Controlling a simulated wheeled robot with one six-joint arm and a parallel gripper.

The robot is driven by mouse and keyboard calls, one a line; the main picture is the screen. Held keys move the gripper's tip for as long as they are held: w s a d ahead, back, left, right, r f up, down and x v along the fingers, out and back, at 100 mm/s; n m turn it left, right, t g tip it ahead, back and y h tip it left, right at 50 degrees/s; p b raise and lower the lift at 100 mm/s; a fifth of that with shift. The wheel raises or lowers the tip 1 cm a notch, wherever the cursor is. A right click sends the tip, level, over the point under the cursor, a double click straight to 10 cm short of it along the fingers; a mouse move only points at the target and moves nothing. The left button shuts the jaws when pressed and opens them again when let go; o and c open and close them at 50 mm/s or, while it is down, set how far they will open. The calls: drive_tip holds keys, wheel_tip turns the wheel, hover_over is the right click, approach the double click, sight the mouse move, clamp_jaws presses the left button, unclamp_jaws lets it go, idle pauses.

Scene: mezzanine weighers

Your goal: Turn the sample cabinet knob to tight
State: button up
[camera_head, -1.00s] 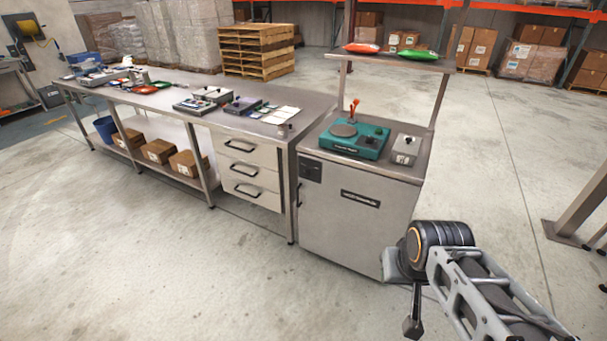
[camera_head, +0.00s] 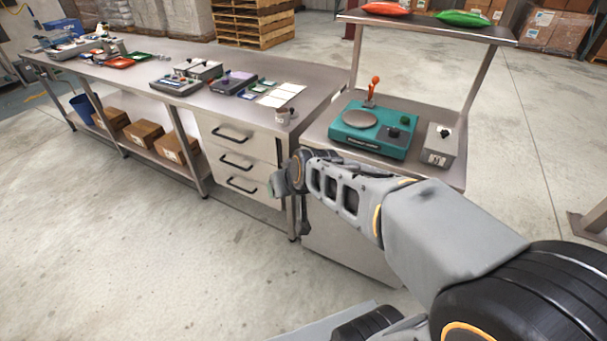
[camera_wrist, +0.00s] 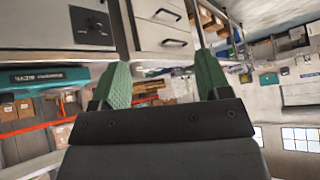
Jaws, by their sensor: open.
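The grey steel cabinet (camera_head: 335,240) stands at the end of the bench in the head view, partly covered by my arm. In the wrist view its front (camera_wrist: 35,25) is at the upper left, with a black panel carrying a dark knob (camera_wrist: 92,26). The panel's markings are too small to read, and the panel is hidden in the head view. My gripper (camera_wrist: 162,75) has its two green fingers wide apart with nothing between them. The panel lies up and left of the gap, apart from the fingers. In the head view my gripper (camera_head: 279,184) is in front of the drawers' right edge.
A teal weigher (camera_head: 372,135) and a grey box with a black knob (camera_head: 441,145) sit on the cabinet top. A shelf (camera_head: 430,27) above holds red and green bags. Left are drawers (camera_head: 238,160) with black handles and a long bench (camera_head: 145,68). The floor in front is clear.

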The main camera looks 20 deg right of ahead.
drive_tip(key=w+d+f+m+t+h+b, duration=0.25)
drive_tip(key=w+f+t+h+b, duration=0.3)
drive_tip(key=w+f+b, duration=0.75)
drive_tip(key=w+d+f+m+h+b, duration=0.1)
drive_tip(key=w+d+f+m+h, duration=0.1)
drive_tip(key=w+d+f+h, duration=0.25)
drive_tip(key=w+d+f+m+h+b, duration=0.1)
drive_tip(key=w+d+f+h+b, duration=0.15)
drive_tip(key=f+h, duration=0.4)
drive_tip(key=shift+g+y, duration=0.45)
drive_tip(key=shift+y, duration=0.3)
drive_tip(key=x, duration=0.8)
drive_tip(key=f+b+x, duration=0.1)
drive_tip(key=x, duration=0.3)
drive_tip(key=shift+w, duration=0.25)
drive_tip(key=shift+m, duration=0.25)
drive_tip(key=c, duration=0.9)
